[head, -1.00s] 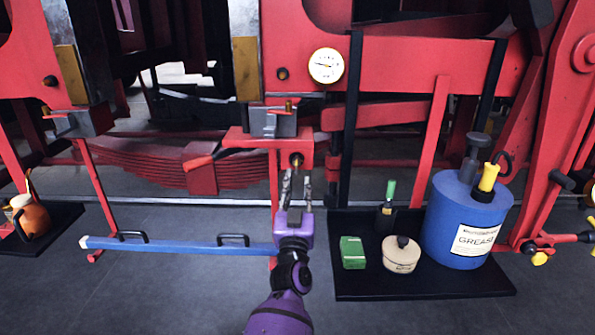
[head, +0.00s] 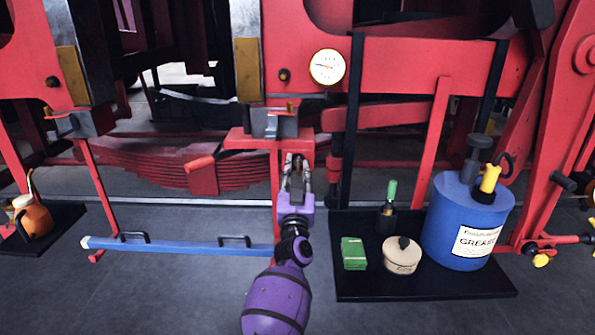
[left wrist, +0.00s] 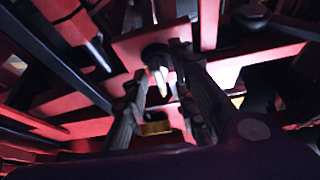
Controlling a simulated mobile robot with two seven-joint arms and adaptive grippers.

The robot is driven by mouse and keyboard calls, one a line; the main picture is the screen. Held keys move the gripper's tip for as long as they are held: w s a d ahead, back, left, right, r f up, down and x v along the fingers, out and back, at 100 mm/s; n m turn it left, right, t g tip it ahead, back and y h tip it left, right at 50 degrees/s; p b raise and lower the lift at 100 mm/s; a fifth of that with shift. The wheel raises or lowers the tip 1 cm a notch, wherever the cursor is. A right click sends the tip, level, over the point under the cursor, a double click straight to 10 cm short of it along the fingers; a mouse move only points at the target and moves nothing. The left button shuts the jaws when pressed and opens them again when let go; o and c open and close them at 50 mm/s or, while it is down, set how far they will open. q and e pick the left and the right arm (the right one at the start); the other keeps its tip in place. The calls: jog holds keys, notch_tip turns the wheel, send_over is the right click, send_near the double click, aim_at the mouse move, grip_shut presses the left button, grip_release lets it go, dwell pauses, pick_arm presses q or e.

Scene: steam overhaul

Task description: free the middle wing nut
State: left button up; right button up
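My left gripper (head: 297,166) is raised in front of the red middle bracket (head: 262,140) under the locomotive frame. Its two fingers stand apart and point up at a small dark round fitting (left wrist: 156,55) with a pale tip, which looks like the middle wing nut. In the left wrist view the fitting lies between the fingertips (left wrist: 160,65), with a gap showing beside it. I cannot tell whether a finger touches it. In the head view the fingers largely hide it. My right gripper is not in view.
A blue bar with black handles (head: 180,245) lies left of my arm. At right, a black tray (head: 420,286) holds a blue grease drum (head: 455,215), a green box (head: 353,253), a tan tin (head: 401,258) and a green-topped bottle (head: 389,205). An orange oil can (head: 36,219) stands far left.

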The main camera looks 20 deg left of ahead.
pick_arm(q)
grip_shut()
jog(key=n+y, duration=0.1)
jog(key=n, duration=0.1)
jog(key=n+y, duration=0.1)
jog(key=n, duration=0.1)
jog(key=shift+d+r+g, duration=0.15)
jog(key=shift+r+g, duration=0.05)
jog(key=shift+g, duration=0.1)
jog(key=n+y, duration=0.1)
jog(key=n, duration=0.1)
jog(key=shift+f+n+g+p, duration=0.1)
jog(key=shift+n+g+p, duration=0.2)
jog(key=shift+g+p, duration=0.1)
jog(key=shift+f, duration=0.1)
grip_release()
jog(key=shift+a, duration=0.2)
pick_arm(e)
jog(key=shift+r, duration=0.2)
pick_arm(q)
jog(key=shift+d, duration=0.1)
